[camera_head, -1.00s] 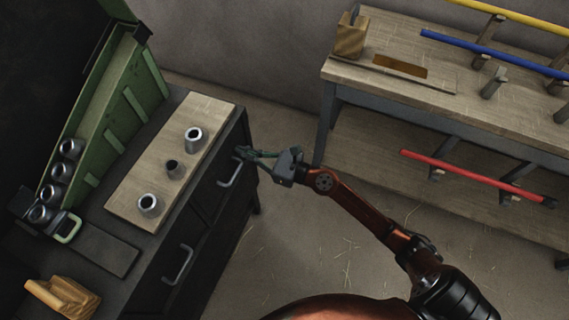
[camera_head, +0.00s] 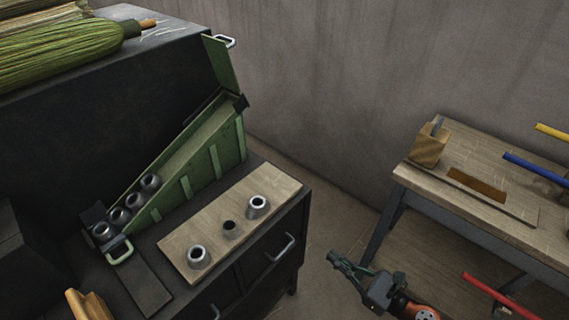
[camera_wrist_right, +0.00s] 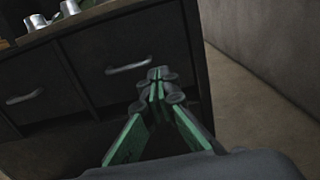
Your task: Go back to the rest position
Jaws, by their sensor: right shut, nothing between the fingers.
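My right gripper (camera_head: 346,263) is in the lower right of the head view, over the floor gap between the dark cabinet and the wooden bench. Its green-edged fingers are shut with nothing between them. In the right wrist view the closed fingertips (camera_wrist_right: 158,76) show in front of the dark drawer fronts (camera_wrist_right: 110,75), apart from the drawer handle (camera_wrist_right: 130,66). My left gripper is not in view.
The dark cabinet (camera_head: 262,285) carries a wooden board (camera_head: 215,222) with grey metal sleeves and a green chute (camera_head: 197,157) holding several more. Green broom bristles (camera_head: 60,60) lie at upper left. The bench (camera_head: 492,163) at right holds coloured sticks. The floor between is clear.

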